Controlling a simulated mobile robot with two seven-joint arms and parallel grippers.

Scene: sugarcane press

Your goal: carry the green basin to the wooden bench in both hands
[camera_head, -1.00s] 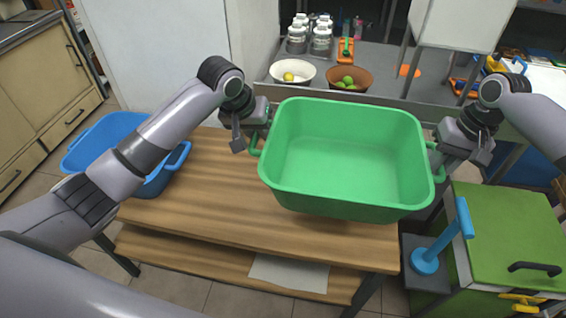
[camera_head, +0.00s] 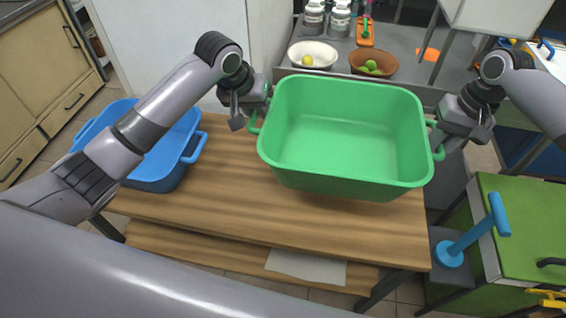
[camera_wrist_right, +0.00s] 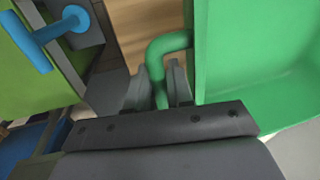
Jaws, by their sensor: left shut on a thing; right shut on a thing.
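The green basin (camera_head: 345,130) is empty and hangs between my two grippers, above the wooden bench (camera_head: 225,205). It looks slightly tilted, and I cannot tell how large the gap below it is. My left gripper (camera_head: 246,116) is shut on the basin's left handle. My right gripper (camera_head: 452,140) is shut on its right handle. In the right wrist view, the green handle (camera_wrist_right: 165,62) passes between the fingers of my right gripper (camera_wrist_right: 158,88), and the basin's wall (camera_wrist_right: 225,80) is beside it.
A green cabinet (camera_head: 530,215) and a blue-handled lever (camera_head: 480,232) stand at the right. Behind are a grey counter (camera_head: 410,75), a white bowl (camera_head: 313,56) and a brown bowl (camera_head: 373,65).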

